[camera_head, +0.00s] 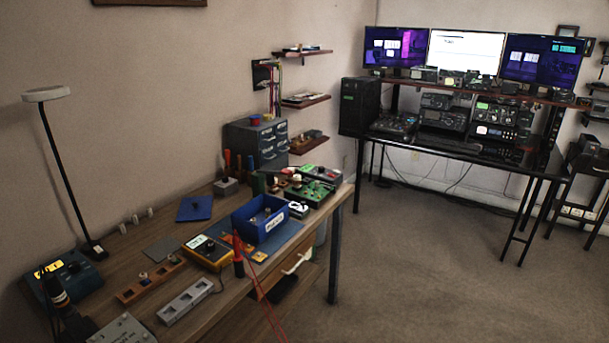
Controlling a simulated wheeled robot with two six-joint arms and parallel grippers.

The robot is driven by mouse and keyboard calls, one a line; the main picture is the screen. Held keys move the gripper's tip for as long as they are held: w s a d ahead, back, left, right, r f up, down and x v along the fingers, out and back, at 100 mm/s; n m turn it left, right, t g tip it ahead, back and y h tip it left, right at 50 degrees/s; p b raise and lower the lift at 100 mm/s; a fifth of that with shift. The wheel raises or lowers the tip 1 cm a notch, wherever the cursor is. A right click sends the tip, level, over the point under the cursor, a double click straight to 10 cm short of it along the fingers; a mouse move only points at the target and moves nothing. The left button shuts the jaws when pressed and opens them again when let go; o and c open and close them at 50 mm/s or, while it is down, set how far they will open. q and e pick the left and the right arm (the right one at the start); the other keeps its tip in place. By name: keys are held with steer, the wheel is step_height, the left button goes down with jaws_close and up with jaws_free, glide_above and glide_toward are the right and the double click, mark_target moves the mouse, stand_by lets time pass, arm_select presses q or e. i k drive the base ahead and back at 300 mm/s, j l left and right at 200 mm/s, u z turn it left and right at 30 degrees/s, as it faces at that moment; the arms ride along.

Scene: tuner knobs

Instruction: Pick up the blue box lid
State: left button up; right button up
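The blue box lid (195,208) is a flat blue panel lying on the wooden workbench, left of the blue box, with a small dark knob or mark near its middle. The open blue box (241,228) stands on a blue mat (283,237) and has a white label on its front. Some small items show inside it, too small to make out. The lid is apart from the box. Neither of my grippers is in view.
A yellow meter (208,252) and a grey plate (162,248) lie in front of the lid. Small pale pegs (135,219) stand to its left. Screwdrivers (228,163) and a grey drawer cabinet (258,143) stand behind. A lamp (67,170) rises at the left.

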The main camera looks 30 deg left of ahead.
mark_target(199, 207)
steer(key=u, duration=1.65)
